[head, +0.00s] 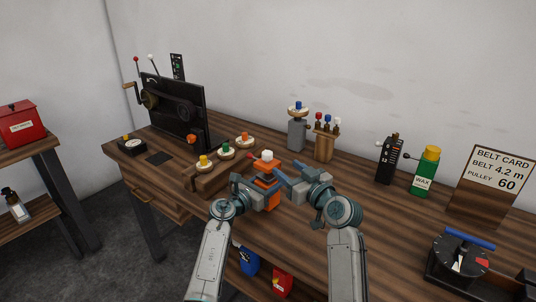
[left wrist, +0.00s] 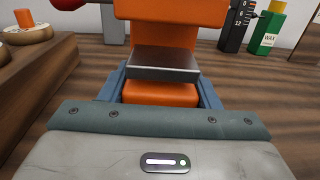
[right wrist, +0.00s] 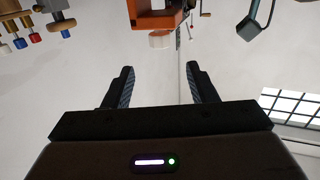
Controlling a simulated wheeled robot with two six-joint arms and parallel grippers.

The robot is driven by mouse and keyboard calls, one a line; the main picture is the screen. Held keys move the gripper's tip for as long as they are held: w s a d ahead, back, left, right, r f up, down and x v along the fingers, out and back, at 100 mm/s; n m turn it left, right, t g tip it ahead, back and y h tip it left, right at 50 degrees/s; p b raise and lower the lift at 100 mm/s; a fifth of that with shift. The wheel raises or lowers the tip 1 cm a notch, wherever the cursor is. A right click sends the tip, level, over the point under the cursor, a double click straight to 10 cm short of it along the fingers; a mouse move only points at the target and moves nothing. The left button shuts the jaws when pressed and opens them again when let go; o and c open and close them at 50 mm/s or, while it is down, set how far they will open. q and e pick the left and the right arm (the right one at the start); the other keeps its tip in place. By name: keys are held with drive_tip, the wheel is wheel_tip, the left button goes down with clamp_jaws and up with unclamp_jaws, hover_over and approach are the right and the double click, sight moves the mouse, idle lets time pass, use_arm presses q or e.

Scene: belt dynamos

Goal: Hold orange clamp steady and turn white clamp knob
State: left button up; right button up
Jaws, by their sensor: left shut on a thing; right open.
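The orange clamp (head: 267,183) stands upright near the front edge of the bench, with its white knob (head: 267,154) on top. My left gripper (head: 262,198) is shut on the clamp's lower orange part. In the left wrist view its fingers lie either side of that part (left wrist: 160,93), below a dark metal plate (left wrist: 163,64). My right gripper (head: 284,178) is open and empty, just right of the clamp. In the upside-down right wrist view, the white knob (right wrist: 160,39) and orange clamp (right wrist: 157,19) are beyond the spread fingers, apart from them.
A wooden block (head: 213,183) with several coloured-peg rings stands left of the clamp. A dark belt machine (head: 178,108) is behind it. A grey stand (head: 297,133) and a wooden peg holder (head: 324,146) stand behind.

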sight(271, 155)
drive_tip(key=x, duration=1)
drive_tip(key=shift+w+a, duration=0.25)
drive_tip(key=shift+w, duration=0.05)
drive_tip(key=shift+c, duration=0.2)
drive_tip(key=c, duration=0.9)
